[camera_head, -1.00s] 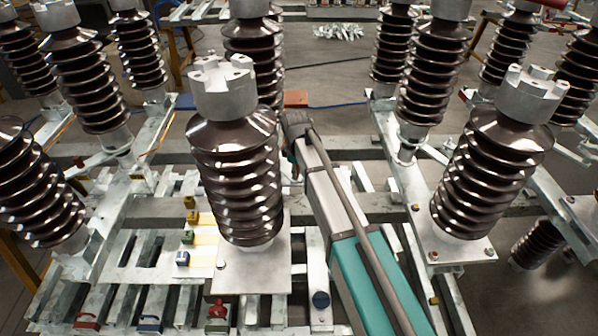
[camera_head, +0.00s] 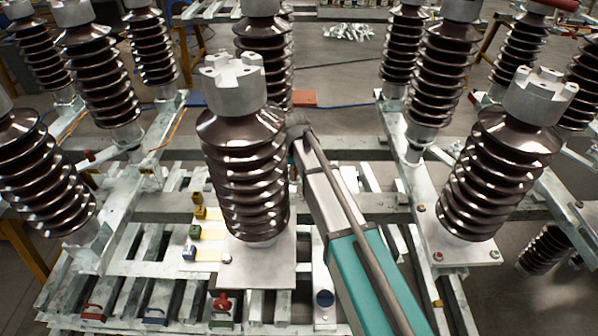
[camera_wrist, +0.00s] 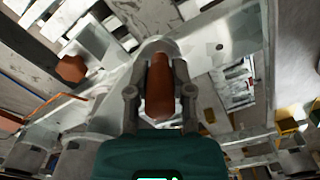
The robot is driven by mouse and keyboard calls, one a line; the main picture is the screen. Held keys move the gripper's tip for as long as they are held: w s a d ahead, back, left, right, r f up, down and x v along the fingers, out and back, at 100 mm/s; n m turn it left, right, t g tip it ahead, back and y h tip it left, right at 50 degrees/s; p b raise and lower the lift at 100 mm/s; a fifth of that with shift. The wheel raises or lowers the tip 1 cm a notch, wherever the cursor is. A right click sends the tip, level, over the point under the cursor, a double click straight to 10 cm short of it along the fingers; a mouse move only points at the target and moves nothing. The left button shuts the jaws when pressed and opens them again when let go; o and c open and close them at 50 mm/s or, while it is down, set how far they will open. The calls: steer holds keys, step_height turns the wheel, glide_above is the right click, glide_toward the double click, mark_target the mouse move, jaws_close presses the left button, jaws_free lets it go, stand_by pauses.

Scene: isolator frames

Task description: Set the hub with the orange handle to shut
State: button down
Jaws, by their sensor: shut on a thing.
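In the wrist view the orange-brown handle (camera_wrist: 160,88) stands between the two grey fingers of my gripper (camera_wrist: 160,100), which are closed on its sides. I cannot read the hub's setting from this view. In the head view my arm reaches up behind the front brown insulator (camera_head: 245,170), and my gripper and the handle are hidden there.
Another ribbed insulator (camera_head: 500,170) stands to the right of my arm. Red (camera_head: 94,312) and blue (camera_head: 154,315) handles sit on the front rails. An orange block (camera_head: 303,98) lies farther back. In the wrist view an orange-brown hexagonal piece (camera_wrist: 71,68) is at the left.

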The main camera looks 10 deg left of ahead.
steer(key=shift+s+a, duration=0.3)
steer(key=shift+a, duration=0.35)
steer(key=shift+s+a, duration=0.3)
steer(key=shift+a, duration=0.3)
steer(key=c, duration=0.5)
jaws_free()
steer(key=shift+d, duration=0.1)
